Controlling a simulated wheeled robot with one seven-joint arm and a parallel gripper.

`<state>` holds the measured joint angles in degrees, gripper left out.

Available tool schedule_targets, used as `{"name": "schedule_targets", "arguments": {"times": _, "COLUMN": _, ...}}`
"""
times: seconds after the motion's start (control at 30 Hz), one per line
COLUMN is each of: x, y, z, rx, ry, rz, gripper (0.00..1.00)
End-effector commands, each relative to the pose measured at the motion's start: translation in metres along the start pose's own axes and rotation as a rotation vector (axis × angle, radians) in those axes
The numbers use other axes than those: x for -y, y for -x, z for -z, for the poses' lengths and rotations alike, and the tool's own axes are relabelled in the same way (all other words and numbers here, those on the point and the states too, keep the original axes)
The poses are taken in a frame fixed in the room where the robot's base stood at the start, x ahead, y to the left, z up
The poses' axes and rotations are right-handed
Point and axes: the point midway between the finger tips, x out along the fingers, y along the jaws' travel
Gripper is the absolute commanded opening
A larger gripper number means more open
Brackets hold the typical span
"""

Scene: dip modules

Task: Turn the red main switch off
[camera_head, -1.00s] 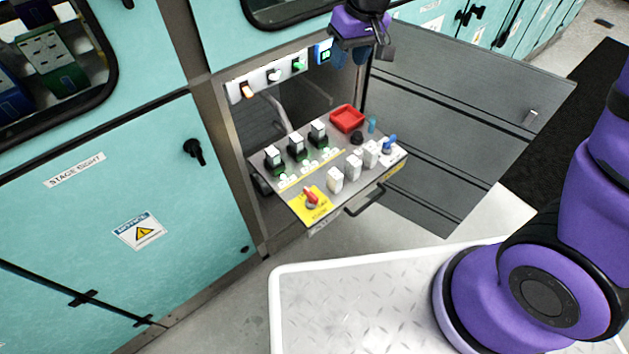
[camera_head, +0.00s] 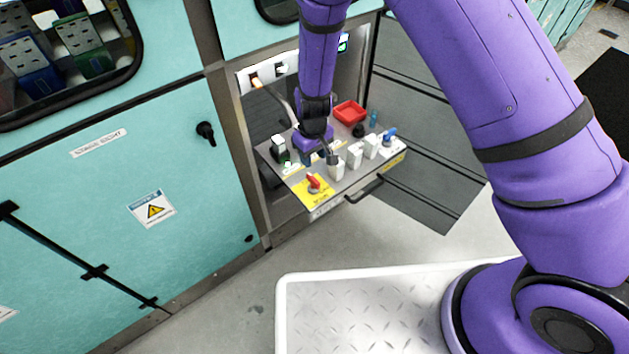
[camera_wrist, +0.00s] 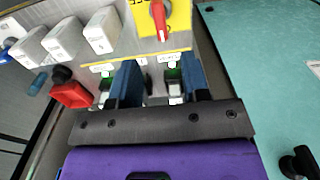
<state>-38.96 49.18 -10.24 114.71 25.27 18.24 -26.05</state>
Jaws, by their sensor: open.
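The red main switch (camera_head: 313,182) is a rotary handle on a yellow plate (camera_head: 322,196) at the near left corner of the pulled-out grey panel. In the wrist view the red switch (camera_wrist: 159,18) shows at the top edge, its handle roughly upright in the picture. My gripper (camera_head: 318,156) is over the panel, behind the switch and apart from it. In the wrist view my gripper (camera_wrist: 160,76) shows two blue fingers spread apart with nothing held between them. The fingers are over the row of black and green modules, partly hiding them.
Several white modules (camera_head: 354,157) stand along the panel's front, close to the switch. A red tray (camera_head: 349,112) and a blue-capped part (camera_head: 389,136) are farther right. A black handle (camera_head: 364,190) juts from the front edge. The teal cabinet (camera_head: 110,190) stands left.

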Motion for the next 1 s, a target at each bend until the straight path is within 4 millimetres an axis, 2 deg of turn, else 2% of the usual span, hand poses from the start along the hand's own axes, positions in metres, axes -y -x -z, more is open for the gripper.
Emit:
{"name": "schedule_targets", "arguments": {"times": 0.6, "x": 0.0, "y": -0.09, "z": 0.0, "rx": 0.001, "ry": -0.001, "rz": 0.001, "gripper": 0.43}}
{"name": "schedule_targets", "arguments": {"times": 0.8, "x": 0.0, "y": -0.102, "z": 0.0, "rx": -0.001, "ry": -0.001, "rz": 0.001, "gripper": 0.43}}
{"name": "schedule_targets", "arguments": {"times": 1.0, "x": 0.0, "y": -0.104, "z": 0.0, "rx": -0.002, "ry": -0.001, "rz": 0.001, "gripper": 0.43}}
